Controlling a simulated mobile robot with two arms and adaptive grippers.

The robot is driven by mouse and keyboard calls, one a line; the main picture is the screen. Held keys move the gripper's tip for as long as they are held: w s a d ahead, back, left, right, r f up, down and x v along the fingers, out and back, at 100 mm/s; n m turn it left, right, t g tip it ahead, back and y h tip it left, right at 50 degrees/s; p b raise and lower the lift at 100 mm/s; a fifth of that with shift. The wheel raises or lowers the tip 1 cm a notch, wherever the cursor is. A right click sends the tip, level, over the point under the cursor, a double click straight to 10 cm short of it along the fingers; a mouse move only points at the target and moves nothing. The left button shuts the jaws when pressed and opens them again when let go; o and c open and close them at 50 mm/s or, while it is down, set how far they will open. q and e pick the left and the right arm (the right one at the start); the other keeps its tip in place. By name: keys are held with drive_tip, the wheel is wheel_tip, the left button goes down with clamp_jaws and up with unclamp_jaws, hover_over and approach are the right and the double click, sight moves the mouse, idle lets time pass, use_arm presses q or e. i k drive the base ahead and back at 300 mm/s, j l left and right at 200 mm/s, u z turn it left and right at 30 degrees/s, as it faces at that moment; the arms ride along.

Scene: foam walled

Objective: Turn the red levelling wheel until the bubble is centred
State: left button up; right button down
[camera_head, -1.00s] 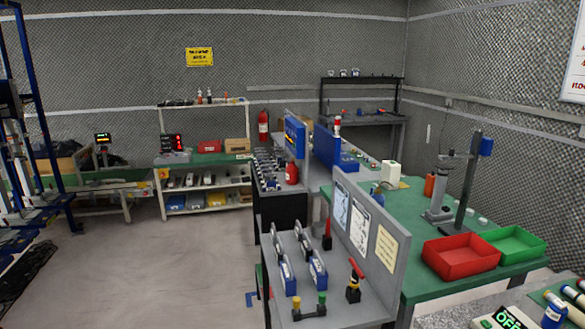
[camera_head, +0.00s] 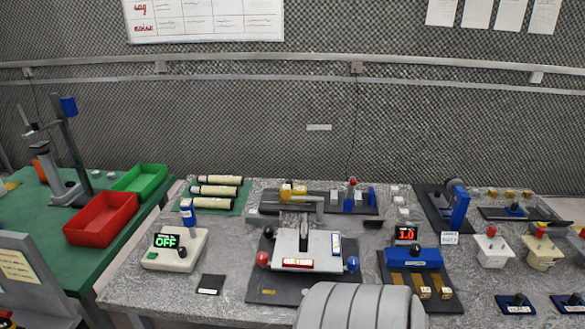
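A light grey levelling plate (camera_head: 315,247) sits on a dark base (camera_head: 275,290) on the speckled grey bench. A red wheel (camera_head: 262,259) is at its left front side. A blue wheel (camera_head: 353,264) is at its right side. A red-framed vial (camera_head: 298,262) lies along the plate's front edge and a blue-framed vial (camera_head: 337,245) stands along its right side. The bubbles are too small to read. Neither gripper shows; a grey rounded part of my own arm covers the bottom centre, in front of the base.
A white box with a green "OFF" display (camera_head: 166,241) stands left of the plate. A blue device with a red display (camera_head: 405,234) stands right. Behind are rollers (camera_head: 215,190) and a fixture. Red (camera_head: 101,219) and green (camera_head: 140,181) trays sit on the green table at left.

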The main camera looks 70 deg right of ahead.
sight(261, 257)
drive_tip(key=z, duration=2.35)
